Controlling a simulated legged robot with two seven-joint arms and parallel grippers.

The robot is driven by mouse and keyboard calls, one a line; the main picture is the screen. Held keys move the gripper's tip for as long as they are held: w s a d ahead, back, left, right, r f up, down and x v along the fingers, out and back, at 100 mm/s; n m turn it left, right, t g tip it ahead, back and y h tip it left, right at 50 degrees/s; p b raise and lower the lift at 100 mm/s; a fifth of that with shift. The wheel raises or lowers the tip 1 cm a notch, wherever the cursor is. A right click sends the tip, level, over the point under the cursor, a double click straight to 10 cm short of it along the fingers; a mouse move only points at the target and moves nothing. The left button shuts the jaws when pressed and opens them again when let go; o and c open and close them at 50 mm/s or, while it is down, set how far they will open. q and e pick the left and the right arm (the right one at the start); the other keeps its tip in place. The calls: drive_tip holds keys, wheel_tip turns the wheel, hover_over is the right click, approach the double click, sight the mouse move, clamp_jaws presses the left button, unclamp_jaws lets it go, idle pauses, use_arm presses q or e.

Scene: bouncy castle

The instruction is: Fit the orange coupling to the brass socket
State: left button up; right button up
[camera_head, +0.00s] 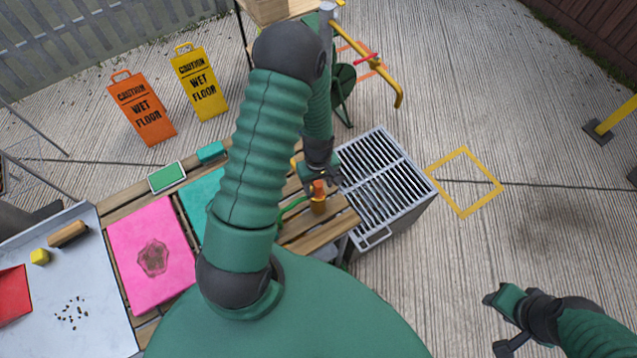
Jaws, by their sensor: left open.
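A small orange-brown piece (318,187), which looks like the orange coupling, stands upright on the wooden slatted table near its right end. A brass-coloured part (318,205), likely the socket, shows directly below it. They look in line, but I cannot tell whether they are joined. A green hose (292,205) curves up to them from the left. My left gripper (322,180) is open, pointing down, with its fingers right at the orange piece and partly hiding it. My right gripper (500,322) is at the lower right, open and empty, far from the table.
A grey slatted metal grate box (388,185) stands right of the table. A pink board (150,250), green case (167,177) and metal tray (100,325) lie left. Two wet floor signs (142,108) stand behind. The concrete at right is free around a yellow square outline (442,191).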

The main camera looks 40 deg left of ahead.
use_arm(q)
drive_tip(key=shift+r, duration=0.1)
wheel_tip(320, 180, up, 17)
drive_tip(key=b, duration=0.2)
drive_tip(key=s+d+f+m+t+b, duration=0.2)
drive_tip(key=d+f+m+b, duration=0.4)
drive_tip(key=d+m, duration=0.6)
drive_tip(key=shift+s+m+t, duration=0.3)
drive_tip(key=shift+s+m, duration=0.2)
drive_tip(key=shift+s, duration=0.1)
drive_tip(key=shift+c, duration=0.3)
